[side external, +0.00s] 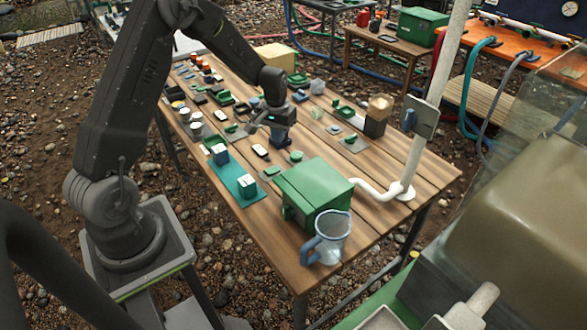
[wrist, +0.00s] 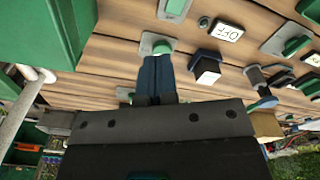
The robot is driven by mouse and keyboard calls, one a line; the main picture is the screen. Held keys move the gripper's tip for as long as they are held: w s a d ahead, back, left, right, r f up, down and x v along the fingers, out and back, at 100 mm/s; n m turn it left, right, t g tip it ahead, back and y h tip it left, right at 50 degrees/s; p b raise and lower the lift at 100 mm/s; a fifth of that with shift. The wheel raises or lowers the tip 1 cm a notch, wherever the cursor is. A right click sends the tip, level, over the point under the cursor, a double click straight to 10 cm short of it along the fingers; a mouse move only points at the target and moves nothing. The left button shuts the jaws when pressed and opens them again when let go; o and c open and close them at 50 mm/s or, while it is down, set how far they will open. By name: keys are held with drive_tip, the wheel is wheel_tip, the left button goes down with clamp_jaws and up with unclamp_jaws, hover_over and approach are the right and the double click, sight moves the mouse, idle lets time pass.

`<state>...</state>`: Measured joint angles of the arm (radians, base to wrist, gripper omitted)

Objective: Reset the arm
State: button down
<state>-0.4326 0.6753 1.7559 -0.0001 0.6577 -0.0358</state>
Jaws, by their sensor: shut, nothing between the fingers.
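My gripper (side external: 279,137) is over the middle of the wooden table (side external: 250,212) in the side external view, with its fingers pointing down. In the wrist view the two dark blue fingers of my gripper (wrist: 156,77) lie together with nothing between them. A small pale plate with a green knob (wrist: 156,43) shows just past the fingertips. I cannot tell whether the fingertips touch it.
A green box (side external: 314,192) and a clear jug (side external: 330,238) stand at the table's near end. A white pipe (side external: 416,150) rises at the right edge. Several small parts cover the far half.

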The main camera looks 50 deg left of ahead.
drive_tip(key=s+d+r+m+t, duration=0.1)
drive_tip(key=s+d+r, duration=0.4)
drive_tip(key=r, duration=0.4)
drive_tip(key=s+d+r+m+t, duration=0.1)
drive_tip(key=s+d+r+m, duration=0.1)
drive_tip(key=d+r, duration=0.55)
drive_tip(key=s+d+r+m+t, duration=0.1)
drive_tip(key=s+d+r, duration=0.2)
drive_tip(key=s, duration=0.5)
drive_tip(key=s+d+r+m+t, duration=0.1)
drive_tip(key=s+d+r, duration=0.3)
drive_tip(key=s, duration=0.4)
drive_tip(key=shift+s+d+t, duration=0.15)
drive_tip(key=shift+s+t, duration=0.15)
drive_tip(key=shift+t, duration=0.2)
